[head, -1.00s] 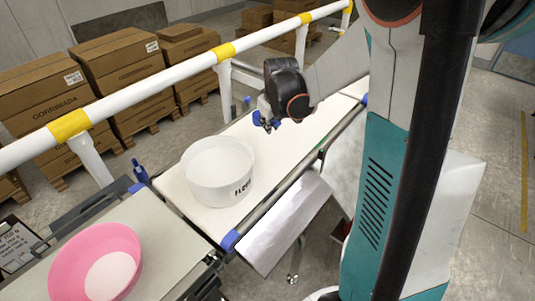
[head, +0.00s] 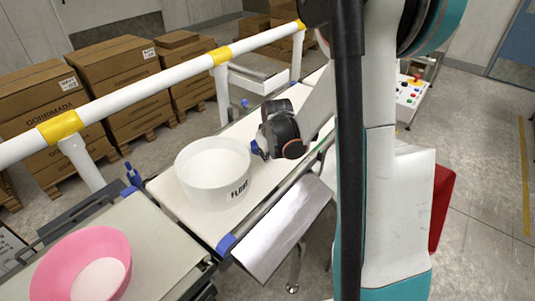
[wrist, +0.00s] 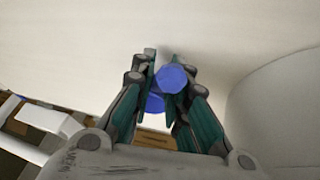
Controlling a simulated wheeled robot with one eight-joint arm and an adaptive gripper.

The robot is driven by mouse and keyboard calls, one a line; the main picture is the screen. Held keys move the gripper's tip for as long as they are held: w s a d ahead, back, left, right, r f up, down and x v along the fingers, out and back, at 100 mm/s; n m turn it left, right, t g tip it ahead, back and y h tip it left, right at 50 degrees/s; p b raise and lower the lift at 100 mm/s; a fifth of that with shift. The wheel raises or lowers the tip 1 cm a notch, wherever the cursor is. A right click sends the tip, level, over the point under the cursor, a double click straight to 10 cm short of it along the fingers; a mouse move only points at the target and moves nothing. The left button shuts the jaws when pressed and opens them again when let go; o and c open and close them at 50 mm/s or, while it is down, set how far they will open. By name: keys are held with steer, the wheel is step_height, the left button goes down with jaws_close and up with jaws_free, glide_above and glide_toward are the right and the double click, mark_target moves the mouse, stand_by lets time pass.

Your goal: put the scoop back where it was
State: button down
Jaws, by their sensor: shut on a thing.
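My gripper (head: 262,146) is low over the belt, close beside the right rim of the white tub marked FLOUR (head: 212,190). In the wrist view my gripper (wrist: 164,62) is shut on a blue thing, seemingly the scoop (wrist: 172,78). Its round blue end shows between the fingers; the rest is hidden. In the head view only a bit of blue shows at the fingertips. The tub holds white powder. A pink bowl (head: 50,268), also with white powder inside, stands at the front left.
The white belt (head: 180,207) runs from front left to back right. A white and yellow rail (head: 140,84) runs along its far side, with stacked cartons (head: 118,75) behind. A control panel with buttons (head: 410,90) stands at the back right.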

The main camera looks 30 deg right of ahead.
steer(key=c, duration=1.6)
jaws_free()
steer(key=shift+f, duration=0.1)
steer(key=shift+o, duration=0.2)
steer(key=shift+r, duration=0.25)
steer(key=p+v, duration=0.4)
steer(key=v, duration=0.7)
steer(key=shift+s+r, duration=0.15)
steer(key=shift+r, duration=0.25)
